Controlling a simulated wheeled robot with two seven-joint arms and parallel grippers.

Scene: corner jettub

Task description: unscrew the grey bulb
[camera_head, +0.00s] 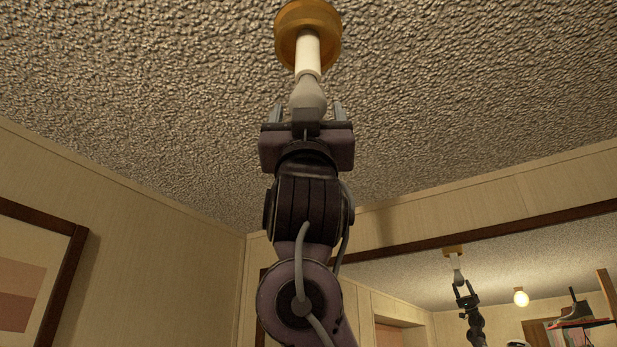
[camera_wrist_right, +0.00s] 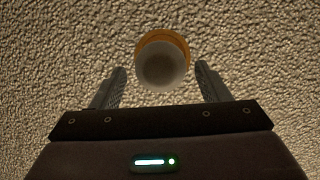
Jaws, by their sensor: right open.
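The grey bulb (camera_head: 308,94) hangs in a white socket (camera_head: 307,52) under a round golden ceiling mount (camera_head: 291,18). In the right wrist view the bulb (camera_wrist_right: 162,70) is seen end-on, with the golden mount (camera_wrist_right: 163,37) behind it. My right gripper (camera_head: 308,104) points up at the ceiling, directly below the bulb. Its fingers are open, one on each side of the bulb's lower end. In the wrist view (camera_wrist_right: 161,72) a gap shows between each finger and the bulb. My left gripper is not in view.
The textured ceiling (camera_head: 150,80) is close above. A mirror (camera_head: 400,290) on the right wall reflects my arm, the fixture and a lit round lamp (camera_head: 521,297). A framed picture (camera_head: 75,255) hangs at left. Space around the fixture is clear.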

